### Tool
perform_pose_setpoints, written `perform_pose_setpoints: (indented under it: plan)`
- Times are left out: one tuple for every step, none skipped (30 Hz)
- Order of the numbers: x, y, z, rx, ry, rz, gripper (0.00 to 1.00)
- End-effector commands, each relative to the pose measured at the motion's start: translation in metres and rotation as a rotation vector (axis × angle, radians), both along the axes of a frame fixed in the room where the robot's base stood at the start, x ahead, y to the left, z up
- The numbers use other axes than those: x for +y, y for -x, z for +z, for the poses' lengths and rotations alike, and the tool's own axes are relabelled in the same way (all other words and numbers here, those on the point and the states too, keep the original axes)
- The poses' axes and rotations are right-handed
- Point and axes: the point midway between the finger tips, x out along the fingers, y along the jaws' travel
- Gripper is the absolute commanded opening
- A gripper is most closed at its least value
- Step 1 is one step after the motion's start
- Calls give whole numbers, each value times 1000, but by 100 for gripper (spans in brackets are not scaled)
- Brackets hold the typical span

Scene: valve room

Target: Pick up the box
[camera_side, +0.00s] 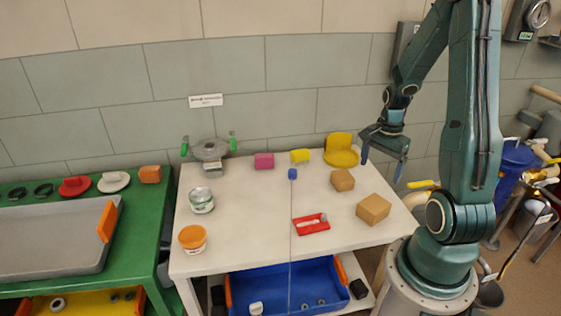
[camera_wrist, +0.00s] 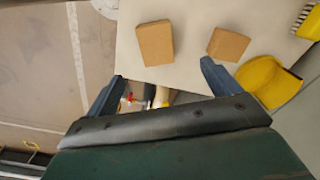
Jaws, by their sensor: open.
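Two brown cardboard boxes are on the white table. The larger box (camera_side: 373,209) is near the table's right edge, and the smaller box (camera_side: 343,180) is behind it to the left. In the wrist view the larger box (camera_wrist: 155,43) is at top centre and the smaller box (camera_wrist: 228,44) is to its right. My gripper (camera_side: 382,163) is open and empty, above and beyond the table's right edge, apart from both boxes. Its fingers (camera_wrist: 162,72) point toward the table in the wrist view, with the larger box showing past the gap between them.
A yellow curved object (camera_side: 341,157) stands behind the smaller box. A red tray (camera_side: 311,224), a small blue cube (camera_side: 292,174), a pink block (camera_side: 264,161) and a lidded pot (camera_side: 209,151) are also on the table. A blue bin (camera_side: 240,288) sits below. The table's front right is clear.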

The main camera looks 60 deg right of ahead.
Motion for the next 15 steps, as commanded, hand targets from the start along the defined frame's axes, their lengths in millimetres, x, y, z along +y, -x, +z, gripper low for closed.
perform_pose_setpoints:
  plan:
    - [-3,4,-5,5,-7,-27,89]
    - [-4,5,-7,6,-10,-38,89]
    - [-5,7,-9,7,-12,-50,89]
    - [-6,7,-10,9,-13,-57,89]
    - [-6,8,-11,10,-14,-62,89]
    - [-7,8,-11,10,-14,-65,89]
    - [-7,8,-11,10,-14,-66,89]
    - [-7,8,-11,10,-14,-66,89]
    - [-7,8,-11,10,-14,-66,89]
    - [-7,8,-11,10,-14,-65,89]
    - [-7,8,-12,10,-14,-65,89]
    - [-6,8,-13,10,-14,-64,89]
    - [-7,8,-14,10,-14,-64,89]
    - [-7,8,-15,10,-14,-63,89]
    - [-6,8,-17,10,-14,-63,89]
